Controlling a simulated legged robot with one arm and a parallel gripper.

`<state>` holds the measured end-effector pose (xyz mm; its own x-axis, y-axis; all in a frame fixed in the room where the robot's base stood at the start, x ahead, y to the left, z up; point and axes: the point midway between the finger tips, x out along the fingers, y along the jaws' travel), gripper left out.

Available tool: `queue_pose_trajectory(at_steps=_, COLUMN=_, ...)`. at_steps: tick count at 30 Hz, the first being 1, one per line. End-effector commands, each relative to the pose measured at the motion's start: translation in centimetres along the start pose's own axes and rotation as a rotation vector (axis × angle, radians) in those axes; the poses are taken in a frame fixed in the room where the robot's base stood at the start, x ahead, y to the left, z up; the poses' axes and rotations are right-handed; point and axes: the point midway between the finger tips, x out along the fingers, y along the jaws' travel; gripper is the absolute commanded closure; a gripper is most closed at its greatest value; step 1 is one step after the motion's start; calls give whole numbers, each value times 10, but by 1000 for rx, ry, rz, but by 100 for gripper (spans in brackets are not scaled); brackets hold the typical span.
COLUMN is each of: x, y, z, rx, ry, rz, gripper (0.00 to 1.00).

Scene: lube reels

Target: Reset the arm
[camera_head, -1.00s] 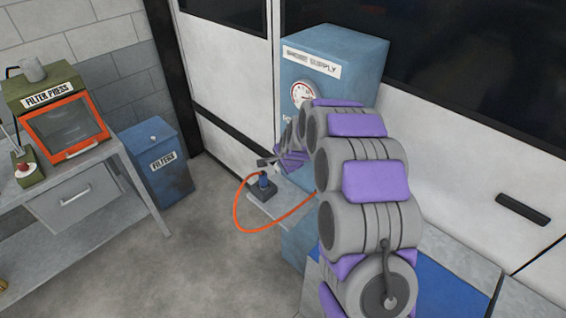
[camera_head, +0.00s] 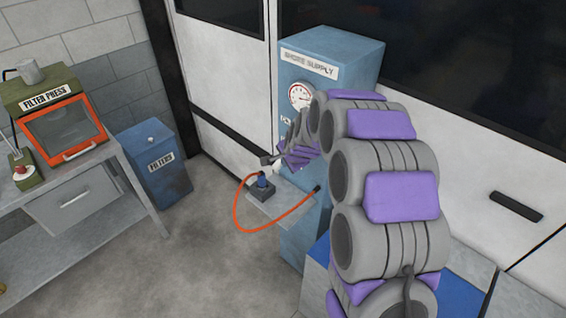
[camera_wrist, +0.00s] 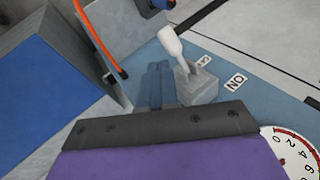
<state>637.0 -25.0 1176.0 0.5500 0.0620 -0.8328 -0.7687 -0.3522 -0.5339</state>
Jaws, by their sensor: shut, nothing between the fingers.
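My arm, grey with purple pads, reaches from the lower right toward the blue SHORE SUPPLY cabinet (camera_head: 350,65) in the head view. My gripper (camera_head: 267,160) is shut and empty, in front of the cabinet and above a small shelf. In the wrist view the dark edge and purple body of my gripper (camera_wrist: 160,127) fill the bottom. Beyond it, a lever with a white handle (camera_wrist: 171,42) stands on a grey base (camera_wrist: 197,87) beside an ON label (camera_wrist: 236,82). The gripper appears apart from the lever. The lever is hidden in the head view.
A dark plug block with a blue top (camera_head: 263,184) sits on the shelf (camera_head: 285,202). An orange hose (camera_head: 237,207) loops from it to the cabinet. A gauge (camera_head: 300,95) is on the cabinet. A FILTERS bin (camera_head: 155,170) and a FILTER PRESS (camera_head: 60,110) stand left. Floor between is clear.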

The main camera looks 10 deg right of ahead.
Motion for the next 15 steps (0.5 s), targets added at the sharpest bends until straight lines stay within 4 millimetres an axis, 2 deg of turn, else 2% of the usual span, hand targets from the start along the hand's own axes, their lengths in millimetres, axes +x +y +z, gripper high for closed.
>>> queue_pose_trajectory(at_steps=7, x=-43, y=-2, z=-4, rx=-1, ry=5, rz=-7, gripper=100)
queue_pose_trajectory(at_steps=15, x=-66, y=-1, z=-2, rx=-1, ry=2, rz=-1, gripper=100)
